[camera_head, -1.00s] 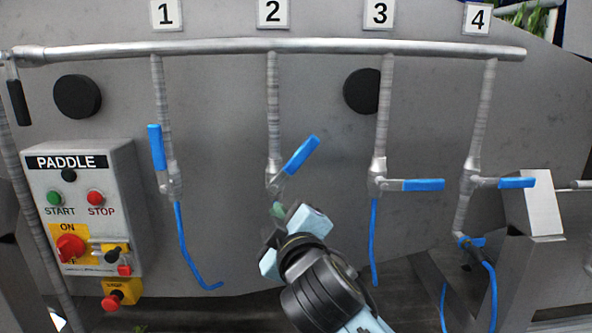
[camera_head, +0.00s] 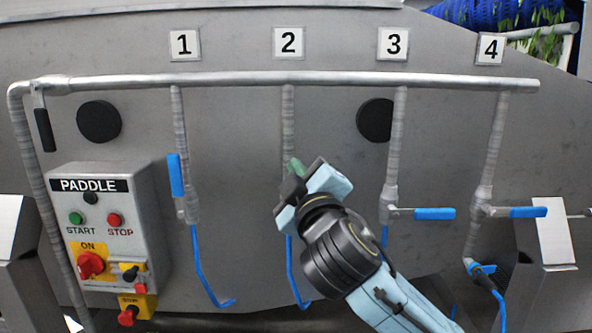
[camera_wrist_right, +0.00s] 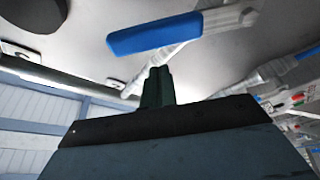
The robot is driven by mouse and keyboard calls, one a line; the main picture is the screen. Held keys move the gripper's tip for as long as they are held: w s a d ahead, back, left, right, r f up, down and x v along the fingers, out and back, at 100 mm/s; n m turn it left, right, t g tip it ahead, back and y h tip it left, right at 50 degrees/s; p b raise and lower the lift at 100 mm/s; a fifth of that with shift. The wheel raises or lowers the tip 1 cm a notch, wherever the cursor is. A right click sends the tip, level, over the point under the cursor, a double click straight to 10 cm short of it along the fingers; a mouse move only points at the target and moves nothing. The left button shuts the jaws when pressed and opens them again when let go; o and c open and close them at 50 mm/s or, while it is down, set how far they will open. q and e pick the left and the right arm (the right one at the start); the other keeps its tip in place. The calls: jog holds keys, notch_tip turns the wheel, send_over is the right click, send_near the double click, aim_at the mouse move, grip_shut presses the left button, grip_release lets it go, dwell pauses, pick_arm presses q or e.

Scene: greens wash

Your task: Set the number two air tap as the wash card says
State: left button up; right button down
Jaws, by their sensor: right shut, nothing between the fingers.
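The number two sign (camera_head: 288,42) hangs above the second drop pipe (camera_head: 288,115). In the head view my right gripper (camera_head: 297,168) is in front of this pipe and hides the number two tap and its blue handle. The right fingers are shut and empty. In the right wrist view, a blue tap handle (camera_wrist_right: 155,35), which looks like number two's, lies just beyond the shut fingers (camera_wrist_right: 157,86). I cannot tell whether they touch. A blue hose (camera_head: 291,270) hangs below. My left gripper and the wash card are not in view.
Tap one's blue handle (camera_head: 176,175) stands upright along its pipe. The handles of tap three (camera_head: 434,213) and tap four (camera_head: 528,211) point right, level. A grey paddle control box (camera_head: 105,222) is at left. A metal header pipe (camera_head: 340,80) runs across the top.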

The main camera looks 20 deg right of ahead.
jog(key=shift+s+d+f, duration=0.2)
jog(key=shift+d+f, duration=0.2)
jog(key=shift+d, duration=0.15)
jog(key=shift+s+d+f, duration=0.2)
jog(key=shift+d+f, duration=0.2)
jog(key=shift+d, duration=0.1)
jog(key=s+d+f+m+h+b, duration=0.1)
jog(key=d+f+m+h+b, duration=0.3)
jog(key=m+b, duration=0.6)
jog(key=shift+s+d+f+m+t+h+b, duration=0.2)
jog(key=shift+f+m+t+h+b, duration=0.2)
jog(key=shift+f+m, duration=0.65)
